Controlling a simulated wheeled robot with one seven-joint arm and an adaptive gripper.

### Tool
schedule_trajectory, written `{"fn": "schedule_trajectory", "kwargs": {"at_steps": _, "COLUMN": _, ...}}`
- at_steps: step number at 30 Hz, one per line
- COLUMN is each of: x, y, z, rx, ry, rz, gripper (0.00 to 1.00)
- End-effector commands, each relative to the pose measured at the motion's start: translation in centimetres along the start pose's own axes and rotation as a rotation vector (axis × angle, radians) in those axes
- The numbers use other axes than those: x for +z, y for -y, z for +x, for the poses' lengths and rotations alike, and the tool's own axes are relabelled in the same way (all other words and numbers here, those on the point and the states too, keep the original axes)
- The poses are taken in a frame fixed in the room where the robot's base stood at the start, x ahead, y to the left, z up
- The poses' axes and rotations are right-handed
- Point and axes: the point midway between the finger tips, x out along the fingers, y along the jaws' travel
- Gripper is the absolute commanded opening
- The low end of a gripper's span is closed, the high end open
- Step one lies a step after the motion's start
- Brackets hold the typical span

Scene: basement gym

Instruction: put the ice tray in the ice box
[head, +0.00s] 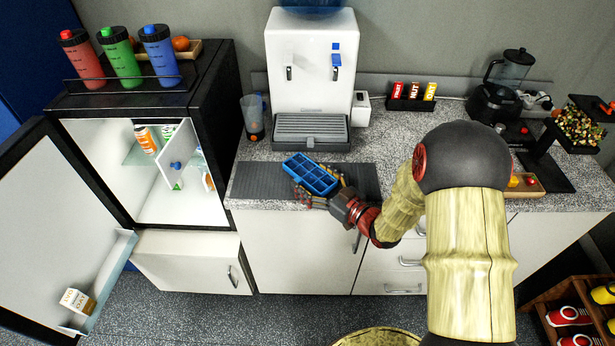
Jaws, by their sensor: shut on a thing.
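The blue ice tray (311,174), with several square compartments, is over the dark mat (258,182) on the counter in front of the water dispenser. My gripper (318,187) is shut on the tray at its near right side. I cannot tell whether the tray touches the mat. The black fridge (216,125) on the left stands with its main door (55,215) swung open. Inside it, a small white inner door (177,155) with a blue knob stands ajar at the upper right. The space behind that door is mostly hidden.
Bottles in red (84,60), green (119,55) and blue (160,53) stand on the fridge. A carton (77,301) sits in the open door's shelf.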

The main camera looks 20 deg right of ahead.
Motion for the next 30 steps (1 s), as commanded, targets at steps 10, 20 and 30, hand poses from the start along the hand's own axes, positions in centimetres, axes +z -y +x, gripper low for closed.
{"fn": "schedule_trajectory", "kwargs": {"at_steps": 10, "x": 0.0, "y": 0.0, "z": 0.0, "rx": 0.000, "ry": 0.000, "rz": 0.000, "gripper": 0.51}}
{"fn": "schedule_trajectory", "kwargs": {"at_steps": 20, "x": -0.3, "y": 0.0, "z": 0.0, "rx": 0.000, "ry": -0.001, "rz": -0.001, "gripper": 0.45}}
{"fn": "schedule_trajectory", "kwargs": {"at_steps": 30, "x": -4.3, "y": 0.2, "z": -0.8, "rx": 0.002, "ry": -0.001, "rz": -0.002, "gripper": 0.45}}
